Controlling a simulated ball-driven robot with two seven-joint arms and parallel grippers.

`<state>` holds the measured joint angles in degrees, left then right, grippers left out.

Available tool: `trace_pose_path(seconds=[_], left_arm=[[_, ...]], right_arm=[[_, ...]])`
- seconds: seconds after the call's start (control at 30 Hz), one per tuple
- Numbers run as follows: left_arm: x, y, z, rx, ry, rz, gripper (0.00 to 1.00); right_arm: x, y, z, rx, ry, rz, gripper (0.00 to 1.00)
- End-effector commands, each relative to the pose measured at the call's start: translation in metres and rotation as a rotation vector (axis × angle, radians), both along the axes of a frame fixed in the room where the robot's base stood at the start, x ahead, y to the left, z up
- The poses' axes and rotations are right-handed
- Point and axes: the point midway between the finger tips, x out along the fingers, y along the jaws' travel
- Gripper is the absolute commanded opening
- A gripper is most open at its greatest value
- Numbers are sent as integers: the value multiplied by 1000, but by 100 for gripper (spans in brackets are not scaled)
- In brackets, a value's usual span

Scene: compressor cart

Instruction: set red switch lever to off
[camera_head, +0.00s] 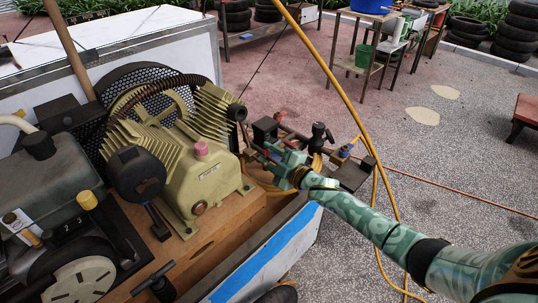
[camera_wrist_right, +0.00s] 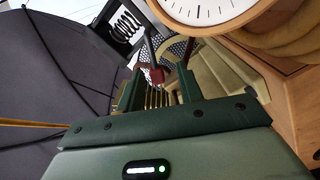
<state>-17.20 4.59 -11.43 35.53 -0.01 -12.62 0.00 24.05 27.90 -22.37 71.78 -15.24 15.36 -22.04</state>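In the right wrist view a small dark red lever (camera_wrist_right: 155,75) shows between the fingers of my right gripper (camera_wrist_right: 168,55). The fingers stand apart with a gap around the lever; I cannot tell whether either touches it. In the head view my right gripper (camera_head: 268,153) is at the right end of the compressor (camera_head: 205,165), among dark fittings and pipes. A small red part shows by the fingertips there, mostly hidden by the gripper. The lever's on or off setting cannot be read. My left gripper is out of view.
A white round dial (camera_wrist_right: 215,8) is close above the right gripper in the wrist view. A yellow hose (camera_head: 340,90) passes near my right arm. The engine (camera_head: 45,185) fills the cart's left side. A blue-striped cart side (camera_head: 265,255) lies below the gripper.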

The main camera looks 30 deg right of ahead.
Motion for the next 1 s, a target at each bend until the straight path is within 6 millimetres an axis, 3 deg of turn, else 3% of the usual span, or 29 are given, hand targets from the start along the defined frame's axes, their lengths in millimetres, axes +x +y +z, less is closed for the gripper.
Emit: trace_pose_path(seconds=[0.23, 0.37, 0.8, 1.0], left_arm=[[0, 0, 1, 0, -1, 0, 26], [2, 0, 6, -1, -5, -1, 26], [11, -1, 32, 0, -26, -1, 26], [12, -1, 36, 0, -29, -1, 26]], right_arm=[[-1, -1, 1, 2, -2, 0, 36], [-14, -5, 3, 1, 0, 0, 36], [-120, -42, 2, 0, 2, 0, 36], [-147, -52, 2, 0, -1, 0, 36]])
